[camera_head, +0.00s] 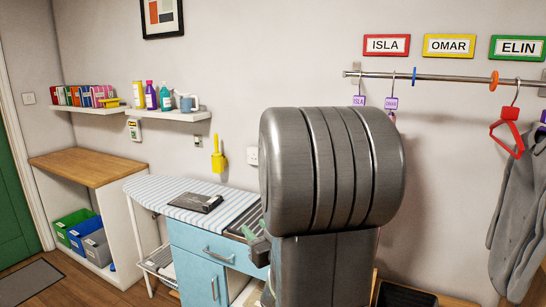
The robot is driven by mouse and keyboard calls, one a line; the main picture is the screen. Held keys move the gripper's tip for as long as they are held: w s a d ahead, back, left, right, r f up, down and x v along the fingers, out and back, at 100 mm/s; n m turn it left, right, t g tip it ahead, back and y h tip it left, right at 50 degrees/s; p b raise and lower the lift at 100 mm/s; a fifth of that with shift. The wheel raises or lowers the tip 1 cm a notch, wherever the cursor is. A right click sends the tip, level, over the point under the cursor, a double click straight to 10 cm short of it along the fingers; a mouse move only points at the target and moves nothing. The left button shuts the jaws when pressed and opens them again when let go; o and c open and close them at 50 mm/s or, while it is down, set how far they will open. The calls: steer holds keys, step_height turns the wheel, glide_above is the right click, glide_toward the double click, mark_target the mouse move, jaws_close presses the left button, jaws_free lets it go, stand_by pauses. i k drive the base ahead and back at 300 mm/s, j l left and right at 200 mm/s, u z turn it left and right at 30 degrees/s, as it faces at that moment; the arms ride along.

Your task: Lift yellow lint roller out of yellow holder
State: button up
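A yellow lint roller (216,143) is upright on the back wall, left of the middle of the picture. Only its thin handle stands out clearly at the top. Its lower part meets a wider yellow shape, which looks like the yellow holder (218,164). The two are the same colour, so I cannot tell exactly where one ends. My own large grey arm links fill the middle and right of the view, well to the right of the roller.
A striped ironing board (165,192) with a dark flat item (195,203) stands below the holder, beside a blue cabinet (200,263). A shelf (170,114) with bottles is to the upper left. A rail (440,78) with hangers is at right.

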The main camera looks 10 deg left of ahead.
mark_target(217, 154)
steer(key=i+j+z, duration=0.3)
steer(key=j, duration=0.2)
steer(key=j+z, duration=0.3)
steer(key=j, duration=0.2)
steer(key=i+j+z, duration=0.15)
steer(key=j+z, duration=0.15)
steer(key=j, duration=0.25)
steer(key=j+z, duration=0.35)
steer(key=j, duration=0.2)
steer(key=j+z, duration=0.1)
steer(key=j, duration=2.45)
steer(key=k, duration=0.05)
